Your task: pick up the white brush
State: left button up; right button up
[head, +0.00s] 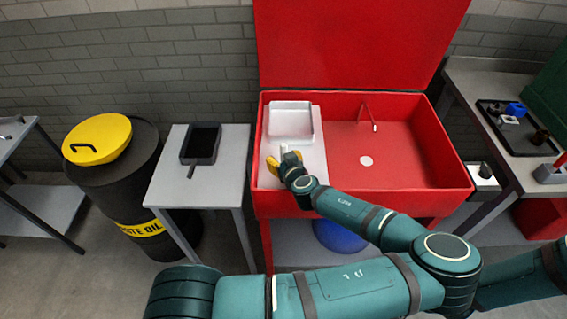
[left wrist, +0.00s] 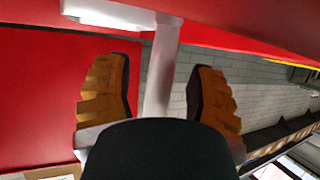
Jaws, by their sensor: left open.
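In the left wrist view, a white bar, which looks like the handle of the white brush (left wrist: 160,75), runs between the two orange fingers of my left gripper (left wrist: 160,95). Gaps show on both sides of it, so the fingers are open around it. A wider white piece at the upper left of that view may be its head or the tray. In the head view my left gripper (head: 281,168) is over the white ledge at the left of the red sink basin. The brush is mostly hidden there by my gripper and wrist. My right gripper is out of view.
A white tray (head: 290,119) sits on the ledge behind my gripper. The red basin (head: 400,165) and its tall raised lid (head: 355,40) bound the space. A side table (head: 168,185) with a dark pan and a black waste-oil drum (head: 120,195) stand to the left.

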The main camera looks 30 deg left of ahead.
pick_arm(q)
grip_shut()
